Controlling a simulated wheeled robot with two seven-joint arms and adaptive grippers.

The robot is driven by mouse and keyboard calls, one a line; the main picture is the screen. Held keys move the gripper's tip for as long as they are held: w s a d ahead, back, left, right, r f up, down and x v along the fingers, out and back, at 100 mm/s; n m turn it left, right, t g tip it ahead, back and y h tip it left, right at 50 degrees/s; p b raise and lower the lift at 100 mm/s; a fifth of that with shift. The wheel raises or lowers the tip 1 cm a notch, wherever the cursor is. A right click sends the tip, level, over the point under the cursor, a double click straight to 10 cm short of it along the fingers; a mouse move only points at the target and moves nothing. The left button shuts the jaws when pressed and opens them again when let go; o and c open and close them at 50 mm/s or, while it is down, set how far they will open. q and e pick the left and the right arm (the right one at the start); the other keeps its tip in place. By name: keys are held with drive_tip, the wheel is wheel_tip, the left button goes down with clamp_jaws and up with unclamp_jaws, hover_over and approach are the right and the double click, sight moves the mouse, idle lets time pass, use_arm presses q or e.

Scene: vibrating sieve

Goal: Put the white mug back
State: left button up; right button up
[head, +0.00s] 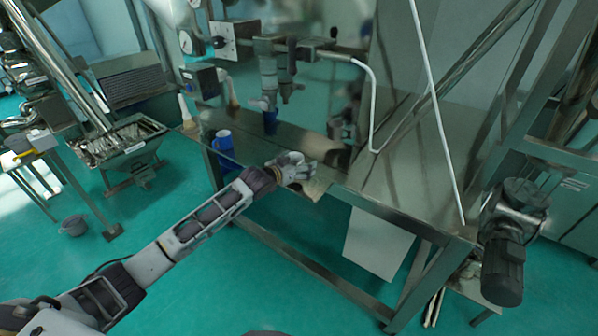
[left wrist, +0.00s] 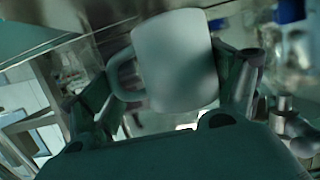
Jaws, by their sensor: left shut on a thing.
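The white mug (left wrist: 175,62) fills the middle of the left wrist view, with its handle to the left. My left gripper (left wrist: 165,95) is shut on it, one finger on each side. In the head view my left gripper (head: 293,172) reaches from the left to the front edge of the metal bench (head: 245,140). The white mug (head: 296,158) shows there only as a small pale shape, partly hidden by the fingers. I cannot tell whether it touches the bench. My right gripper is not in view.
A blue mug (head: 224,142) stands near the bench's left front edge. A white pipe (head: 372,100) and a motor (head: 503,240) are to the right.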

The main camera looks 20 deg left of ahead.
sight(299, 172)
use_arm(q)
drive_tip(key=shift+f, duration=1.7)
drive_tip(key=shift+f, duration=0.1)
drive_tip(key=o, duration=0.9)
drive_tip(key=shift+v, duration=1.3)
drive_tip(key=b+v, duration=0.1)
drive_tip(key=v, duration=0.8)
drive_tip(key=shift+s, duration=0.15)
drive_tip(key=shift+r, duration=0.2)
drive_tip(key=shift+a, duration=0.1)
